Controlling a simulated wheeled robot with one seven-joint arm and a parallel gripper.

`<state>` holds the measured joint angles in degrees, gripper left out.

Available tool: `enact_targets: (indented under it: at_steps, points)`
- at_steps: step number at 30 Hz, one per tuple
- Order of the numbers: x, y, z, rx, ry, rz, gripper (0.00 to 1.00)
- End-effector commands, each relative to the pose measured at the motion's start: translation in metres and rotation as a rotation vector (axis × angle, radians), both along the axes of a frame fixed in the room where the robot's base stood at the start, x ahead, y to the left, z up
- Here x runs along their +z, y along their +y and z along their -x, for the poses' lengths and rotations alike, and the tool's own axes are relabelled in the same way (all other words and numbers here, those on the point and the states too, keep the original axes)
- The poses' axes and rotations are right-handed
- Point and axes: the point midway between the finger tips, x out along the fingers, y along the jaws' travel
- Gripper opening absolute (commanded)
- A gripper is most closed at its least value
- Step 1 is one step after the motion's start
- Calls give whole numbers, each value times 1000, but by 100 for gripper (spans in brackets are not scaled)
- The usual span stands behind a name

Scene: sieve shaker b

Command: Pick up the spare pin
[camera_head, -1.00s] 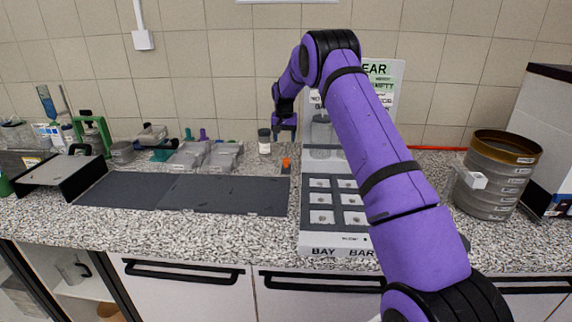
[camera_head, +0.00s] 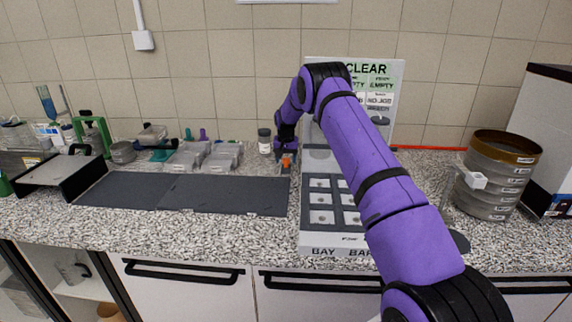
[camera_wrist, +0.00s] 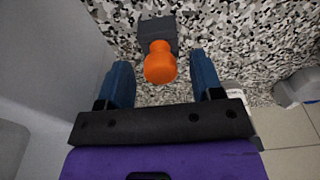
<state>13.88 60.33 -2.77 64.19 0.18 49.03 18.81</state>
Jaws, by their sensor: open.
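The spare pin appears to be the orange knobbed piece (camera_wrist: 160,64) in a small dark holder (camera_wrist: 158,30); both show in the wrist view. In the head view the orange piece (camera_head: 286,162) is small, on the counter between the dark mat and the grey bay board. My gripper (camera_wrist: 163,85) is open, its two blue fingers apart on either side of the orange knob, not touching it. In the head view my gripper (camera_head: 285,152) is low over the counter at the orange piece, and the arm hides part of it.
The grey bay board (camera_head: 307,215) with several square bays stands right of the pin. A dark mat (camera_head: 225,195) lies to the left. A small dark-capped jar (camera_head: 264,142) stands just behind left. A sieve stack (camera_head: 495,175) stands far right. The speckled counter in front is clear.

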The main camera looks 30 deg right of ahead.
Motion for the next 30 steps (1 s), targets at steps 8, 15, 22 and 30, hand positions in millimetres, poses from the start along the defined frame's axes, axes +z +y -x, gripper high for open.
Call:
enact_targets:
  at_steps: [8,15,22,30]
  points:
    - [-12,-1,-2,0,-2,0,60]
    - [-12,-1,-2,0,-1,0,19]
    - [-12,-1,-2,0,-1,0,13]
    - [-6,-1,-2,0,-2,0,13]
